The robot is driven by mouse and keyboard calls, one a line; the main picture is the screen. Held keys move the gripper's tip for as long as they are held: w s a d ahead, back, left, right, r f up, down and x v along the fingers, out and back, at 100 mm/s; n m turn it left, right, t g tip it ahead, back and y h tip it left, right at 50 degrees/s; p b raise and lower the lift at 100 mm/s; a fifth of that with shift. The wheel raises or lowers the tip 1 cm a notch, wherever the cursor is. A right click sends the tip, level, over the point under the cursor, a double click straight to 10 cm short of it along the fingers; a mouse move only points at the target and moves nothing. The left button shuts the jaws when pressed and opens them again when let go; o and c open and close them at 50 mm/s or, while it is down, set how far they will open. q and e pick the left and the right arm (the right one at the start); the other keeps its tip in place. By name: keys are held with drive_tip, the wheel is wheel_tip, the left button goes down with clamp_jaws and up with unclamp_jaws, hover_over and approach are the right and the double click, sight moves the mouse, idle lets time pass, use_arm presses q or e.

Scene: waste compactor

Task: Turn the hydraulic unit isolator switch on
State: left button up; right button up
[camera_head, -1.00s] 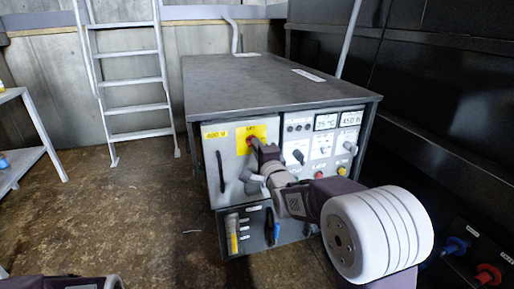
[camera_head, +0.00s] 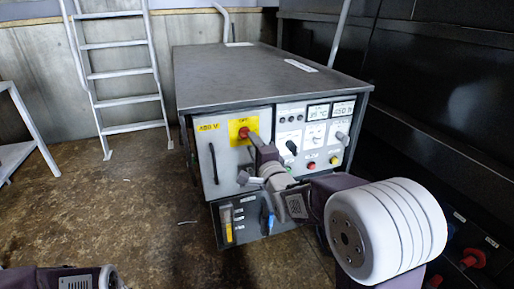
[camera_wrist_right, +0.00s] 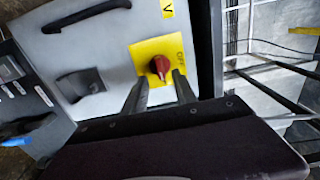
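The isolator switch is a red rotary knob (camera_head: 243,132) on a yellow plate (camera_head: 258,131), on the front of a grey cabinet (camera_head: 213,155). In the right wrist view the knob (camera_wrist_right: 159,66) is seen close up on its yellow plate, beside lettering that reads OFF. My right gripper (camera_head: 251,138) is at the plate in the head view. In the wrist view its two fingers (camera_wrist_right: 159,88) are apart, with the knob just beyond and between their tips. I cannot tell whether they touch it. Only part of my left arm shows at the lower left; its gripper is out of view.
A black handle (camera_head: 217,163) is left of the switch. Gauges and knobs fill the panel (camera_head: 315,130) to its right. A lower panel (camera_head: 236,217) has a yellow part and a blue handle. A ladder (camera_head: 118,87) leans behind; the floor at left is mostly clear.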

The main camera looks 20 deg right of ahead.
drive_tip(key=s+p, duration=0.1)
drive_tip(key=s, duration=0.4)
drive_tip(key=shift+s+d, duration=0.1)
